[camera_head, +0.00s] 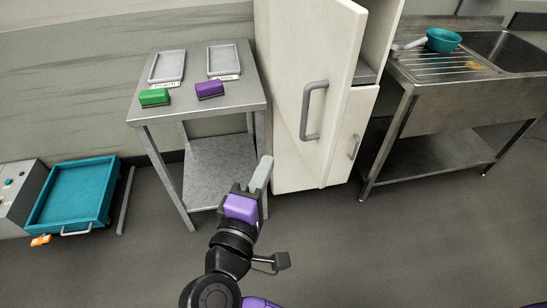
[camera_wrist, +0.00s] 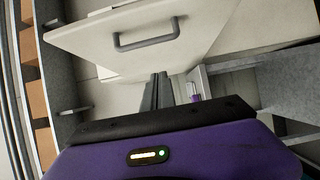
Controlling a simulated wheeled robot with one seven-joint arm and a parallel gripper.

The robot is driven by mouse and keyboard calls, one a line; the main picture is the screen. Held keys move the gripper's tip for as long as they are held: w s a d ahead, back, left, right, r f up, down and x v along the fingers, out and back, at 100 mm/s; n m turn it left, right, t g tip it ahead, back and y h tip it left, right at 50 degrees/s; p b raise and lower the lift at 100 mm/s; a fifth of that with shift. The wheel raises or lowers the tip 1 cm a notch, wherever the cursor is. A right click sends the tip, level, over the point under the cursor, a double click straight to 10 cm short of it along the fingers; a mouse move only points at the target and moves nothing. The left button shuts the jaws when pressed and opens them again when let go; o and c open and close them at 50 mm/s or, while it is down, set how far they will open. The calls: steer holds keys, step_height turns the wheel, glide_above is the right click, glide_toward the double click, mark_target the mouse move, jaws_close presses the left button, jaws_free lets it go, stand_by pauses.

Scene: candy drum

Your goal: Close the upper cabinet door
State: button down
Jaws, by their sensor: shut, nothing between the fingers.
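The white upper cabinet door (camera_head: 289,55) stands open in the head view, its free edge swung out toward me. Its grey bar handle (camera_head: 308,112) is on the outer face. A gap at its right shows a grey shelf inside. In the wrist view the door (camera_wrist: 85,40) and its handle (camera_wrist: 147,42) fill the upper middle. My gripper (camera_head: 262,172) is shut and empty, in front of the small table and to the lower left of the handle. In the wrist view its fingers (camera_wrist: 158,90) point toward the door's lower edge; I cannot tell whether they touch it.
A lower cabinet door (camera_head: 345,150) with its own handle sits below. A metal table (camera_head: 195,100) with trays and green and purple blocks stands left. A steel sink bench (camera_head: 430,115) stands right. Brown boxes (camera_wrist: 38,100) show in the wrist view. The front floor is clear.

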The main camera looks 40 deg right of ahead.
steer(key=s+d+p+x, duration=0.1)
steer(key=s+p+x, duration=0.1)
steer(key=x, duration=1)
steer(key=shift+s+d+p, duration=0.15)
steer(key=shift+s+p, duration=0.1)
steer(key=shift+p, duration=0.1)
